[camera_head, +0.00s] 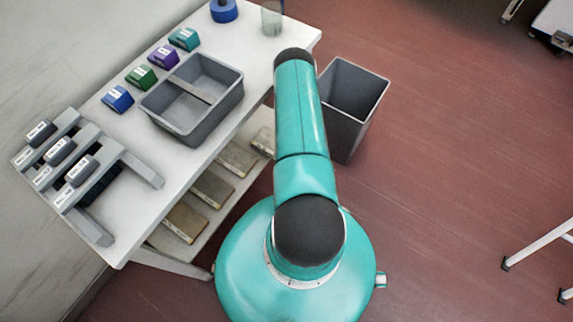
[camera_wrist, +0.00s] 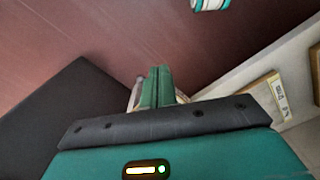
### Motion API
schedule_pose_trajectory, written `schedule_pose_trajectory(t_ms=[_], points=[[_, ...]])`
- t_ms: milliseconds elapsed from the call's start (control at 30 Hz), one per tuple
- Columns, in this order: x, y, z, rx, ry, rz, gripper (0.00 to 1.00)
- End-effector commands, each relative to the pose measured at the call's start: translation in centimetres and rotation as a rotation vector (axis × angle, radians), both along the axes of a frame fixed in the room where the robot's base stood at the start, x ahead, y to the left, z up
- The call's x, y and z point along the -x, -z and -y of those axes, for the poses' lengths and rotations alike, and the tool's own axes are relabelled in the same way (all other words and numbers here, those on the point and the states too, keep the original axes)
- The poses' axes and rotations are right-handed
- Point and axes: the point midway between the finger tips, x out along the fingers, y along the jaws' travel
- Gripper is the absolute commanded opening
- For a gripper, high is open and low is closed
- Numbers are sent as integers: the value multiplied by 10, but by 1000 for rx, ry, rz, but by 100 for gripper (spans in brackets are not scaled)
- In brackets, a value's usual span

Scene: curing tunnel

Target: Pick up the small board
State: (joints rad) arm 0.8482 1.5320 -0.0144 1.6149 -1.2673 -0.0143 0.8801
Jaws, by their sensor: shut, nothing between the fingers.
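Several flat tan boards lie on the lower shelf (camera_head: 217,209) under the white table in the head view: one at the near end (camera_head: 185,221), one behind it (camera_head: 212,188), one further back (camera_head: 237,159) and the farthest (camera_head: 264,140), partly hidden by my arm. I cannot tell which is the small board. In the wrist view, a labelled board (camera_wrist: 262,97) lies on the shelf at right, to the right of my gripper (camera_wrist: 158,70). My gripper's green fingers are together and empty. Something pale shows behind them, mostly hidden. The head view does not show my gripper.
A dark open bin (camera_head: 352,97) stands right of the table (camera_head: 120,160). On the table are a divided grey tray (camera_head: 194,98), coloured labelled blocks (camera_head: 143,77), a grey rack (camera_head: 82,205), a blue roll (camera_head: 223,10) and a clear cup (camera_head: 271,20). Red floor at right is mostly free.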

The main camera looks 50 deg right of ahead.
Motion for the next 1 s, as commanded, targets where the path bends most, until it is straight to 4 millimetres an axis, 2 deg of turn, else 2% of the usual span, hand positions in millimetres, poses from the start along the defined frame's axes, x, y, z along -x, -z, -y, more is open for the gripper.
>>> schedule_pose_trajectory(t_ms=[100,400,700,1000], points=[[1,22,-1,-2,2,0,0],[-3,68,0,0,7,4,0],[-34,66,14,1,5,4,0],[-40,65,18,2,1,1,0]])
